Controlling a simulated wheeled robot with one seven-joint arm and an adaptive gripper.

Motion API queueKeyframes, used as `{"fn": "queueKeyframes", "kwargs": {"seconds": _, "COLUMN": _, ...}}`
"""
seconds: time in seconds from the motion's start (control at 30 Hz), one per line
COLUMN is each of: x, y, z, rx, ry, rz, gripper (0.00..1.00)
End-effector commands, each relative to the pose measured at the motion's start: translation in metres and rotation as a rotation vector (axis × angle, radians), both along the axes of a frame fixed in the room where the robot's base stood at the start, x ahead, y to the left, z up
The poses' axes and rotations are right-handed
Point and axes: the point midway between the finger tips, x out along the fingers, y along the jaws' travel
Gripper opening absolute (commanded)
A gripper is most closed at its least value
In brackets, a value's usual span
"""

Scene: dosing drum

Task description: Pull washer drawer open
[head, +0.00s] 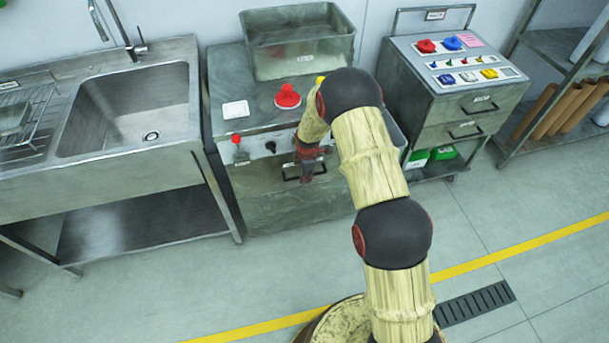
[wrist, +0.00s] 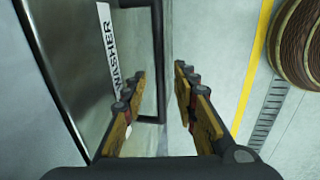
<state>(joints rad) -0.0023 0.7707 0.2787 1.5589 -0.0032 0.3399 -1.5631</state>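The washer (head: 262,140) is a grey metal cabinet with a red mushroom knob on top. Its drawer front (head: 270,212) faces the floor area, and the wrist view shows it at left with a white "WASHER" label (wrist: 108,50). The dark bar handle (head: 288,178) shows in the wrist view (wrist: 160,50) as a bar running between the finger lines. My gripper (head: 307,172) is at the handle, partly hiding it. In the wrist view my gripper (wrist: 160,75) is open, one finger on each side of the bar. Whether either finger touches it, I cannot tell.
A steel sink (head: 130,110) stands left of the washer. A metal bin (head: 300,45) sits on the washer top. A drawer cart (head: 455,90) with coloured knobs stands to the right. Clear floor (head: 480,220) lies in front, with a yellow line and a drain grate (head: 475,303).

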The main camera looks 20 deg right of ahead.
Motion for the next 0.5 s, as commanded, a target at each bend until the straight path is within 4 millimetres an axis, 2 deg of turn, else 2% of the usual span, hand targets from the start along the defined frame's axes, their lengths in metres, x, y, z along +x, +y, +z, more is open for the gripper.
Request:
{"fn": "queueKeyframes", "kwargs": {"seconds": 0.27, "x": 0.0007, "y": 0.0000, "z": -0.0013, "rx": 0.000, "ry": 0.000, "rz": 0.000, "gripper": 0.29}}
{"fn": "queueKeyframes", "kwargs": {"seconds": 0.5, "x": 0.0006, "y": 0.0000, "z": -0.0013, "rx": 0.000, "ry": 0.000, "rz": 0.000, "gripper": 0.15}}
